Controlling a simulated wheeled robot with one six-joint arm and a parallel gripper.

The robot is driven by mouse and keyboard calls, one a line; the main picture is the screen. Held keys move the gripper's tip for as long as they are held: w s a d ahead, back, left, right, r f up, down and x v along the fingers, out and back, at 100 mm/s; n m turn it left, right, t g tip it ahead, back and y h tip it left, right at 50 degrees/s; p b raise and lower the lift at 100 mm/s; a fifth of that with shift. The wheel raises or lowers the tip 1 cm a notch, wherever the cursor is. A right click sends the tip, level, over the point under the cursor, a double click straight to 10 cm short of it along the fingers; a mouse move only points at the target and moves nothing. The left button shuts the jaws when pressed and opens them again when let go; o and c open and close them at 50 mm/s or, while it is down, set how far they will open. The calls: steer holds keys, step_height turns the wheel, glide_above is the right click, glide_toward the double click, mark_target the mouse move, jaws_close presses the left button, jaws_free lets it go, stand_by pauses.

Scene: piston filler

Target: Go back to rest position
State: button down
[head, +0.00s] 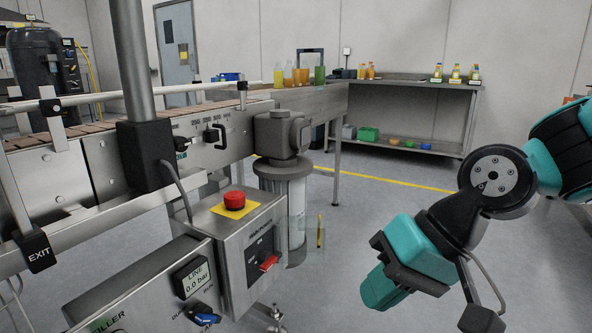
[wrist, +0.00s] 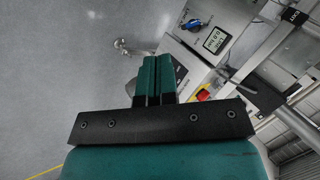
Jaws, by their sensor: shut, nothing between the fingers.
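My gripper (wrist: 156,80) shows in the wrist view with its two teal fingers side by side, shut and empty. In the head view my teal and black arm is at the right, and the gripper end (head: 377,290) points down and left over the open floor. It is apart from the filler control box (head: 240,262) to its left. The box carries a red emergency button (head: 235,200) on a yellow plate and a red switch handle (head: 269,263). The display also shows in the wrist view (wrist: 215,40).
A conveyor (head: 120,170) runs along the left, with several bottles (head: 300,77) at its far end. A steel shelf table (head: 420,90) with small bottles stands by the back wall. Grey floor (head: 380,205) is clear between the machine and my arm.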

steer(key=s+d+r+n+h+p, duration=0.25)
steer(key=s+d+n, duration=0.25)
steer(key=s, duration=0.4)
step_height(320, 180, up, 36)
steer(key=p, duration=3.5)
steer(key=shift+g+p, duration=0.3)
steer(key=shift+p, duration=0.1)
steer(key=shift+a+r+h, duration=0.1)
steer(key=shift+h, duration=0.15)
